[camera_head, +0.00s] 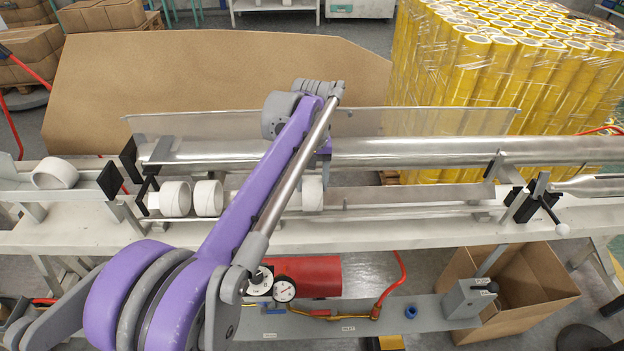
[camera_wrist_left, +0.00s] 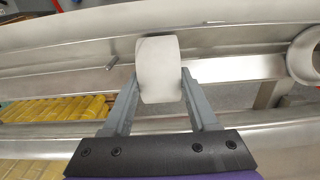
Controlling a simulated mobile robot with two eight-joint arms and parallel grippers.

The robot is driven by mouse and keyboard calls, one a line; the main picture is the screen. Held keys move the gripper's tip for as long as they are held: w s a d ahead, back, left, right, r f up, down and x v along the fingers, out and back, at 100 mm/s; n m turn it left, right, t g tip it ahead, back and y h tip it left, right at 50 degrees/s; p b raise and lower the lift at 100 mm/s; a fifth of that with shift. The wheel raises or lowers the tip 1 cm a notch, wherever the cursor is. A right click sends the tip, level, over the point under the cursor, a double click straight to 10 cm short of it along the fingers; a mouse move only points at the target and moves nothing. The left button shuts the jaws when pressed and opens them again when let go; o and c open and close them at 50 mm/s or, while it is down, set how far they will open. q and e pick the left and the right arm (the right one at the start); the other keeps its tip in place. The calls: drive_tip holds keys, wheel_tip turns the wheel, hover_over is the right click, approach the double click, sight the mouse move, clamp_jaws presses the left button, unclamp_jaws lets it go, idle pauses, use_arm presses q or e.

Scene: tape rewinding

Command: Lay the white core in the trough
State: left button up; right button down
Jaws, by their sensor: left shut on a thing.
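My left gripper (camera_wrist_left: 160,78) is shut on a white core (camera_wrist_left: 158,68), a short thick roll gripped across its two ends between the grey fingers. In the head view this core (camera_head: 312,192) shows below my purple arm, at the metal trough (camera_head: 400,193); my arm hides most of the gripper there. I cannot tell whether the core touches the trough. Two more white cores (camera_head: 175,198) and (camera_head: 207,198) stand side by side at the trough's left end. My right gripper is not in view.
A long steel roller (camera_head: 420,152) runs behind the trough. Another white core (camera_head: 55,173) lies on the left chute. Stacked yellow rolls (camera_head: 470,80) stand behind at right. A red cylinder with gauges (camera_head: 305,276) and an open cardboard box (camera_head: 520,280) are below the front beam.

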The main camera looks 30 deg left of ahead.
use_arm(q)
drive_tip(key=o, duration=1.1)
drive_tip(key=shift+c, duration=0.2)
wheel_tip(320, 180, up, 11)
drive_tip(key=p, duration=0.1)
drive_tip(key=s+d+f+m+t, duration=0.2)
drive_tip(key=s+d+f, duration=0.3)
drive_tip(key=s+f, duration=0.5)
drive_tip(key=s+d+f+m+t+p, duration=0.1)
drive_tip(key=s+d+f+m+t, duration=0.2)
drive_tip(key=s+f, duration=0.7)
drive_tip(key=shift+s+d+f+m, duration=0.3)
drive_tip(key=shift+s+d+m, duration=0.4)
drive_tip(key=shift+d, duration=0.5)
